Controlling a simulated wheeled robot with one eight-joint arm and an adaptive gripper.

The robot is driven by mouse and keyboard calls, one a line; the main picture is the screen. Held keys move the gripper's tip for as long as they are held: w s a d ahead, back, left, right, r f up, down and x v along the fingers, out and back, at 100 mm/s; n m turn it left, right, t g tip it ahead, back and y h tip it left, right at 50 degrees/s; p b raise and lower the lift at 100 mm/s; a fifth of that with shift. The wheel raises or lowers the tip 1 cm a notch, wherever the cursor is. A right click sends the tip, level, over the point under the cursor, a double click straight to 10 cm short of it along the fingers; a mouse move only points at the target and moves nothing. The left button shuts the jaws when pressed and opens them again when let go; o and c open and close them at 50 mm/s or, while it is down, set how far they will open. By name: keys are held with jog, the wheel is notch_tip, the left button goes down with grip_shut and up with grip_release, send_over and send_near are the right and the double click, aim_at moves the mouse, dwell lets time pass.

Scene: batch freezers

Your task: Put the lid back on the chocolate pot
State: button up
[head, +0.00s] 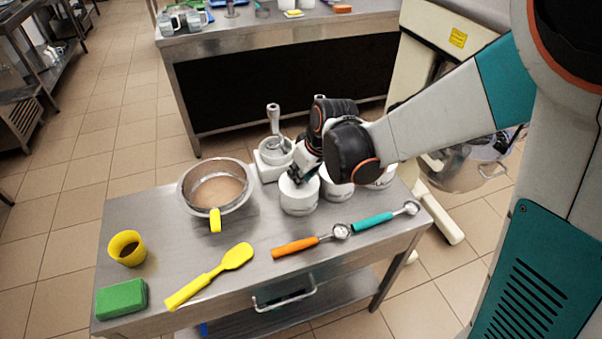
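Several white pots stand in a row along the far right of the steel table. The nearest white pot (300,201) has a pale top, and my gripper (300,178) is right at that top. I cannot tell whether a separate lid is between the fingers or whether they touch it. A second white pot (339,189) stands just to the right, partly behind my wrist. A third white pot (384,181) is mostly hidden by my arm. No label shows which pot is the chocolate one. The finger gap is too small and dark to read.
A steel bowl (187,196) with pale brown contents stands left of the pots. A white appliance (268,168) with a grey lever is behind them. An orange-handled scoop (295,246), teal-handled scoop (375,220), yellow spatula (210,275), yellow cup (127,248) and green block (122,299) lie around.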

dwell(0.4)
jog(key=o, duration=0.8)
jog(key=o, duration=0.5)
jog(key=shift+r, duration=0.15)
jog(key=shift+r+p, duration=2.55)
jog(key=shift+r, duration=0.8)
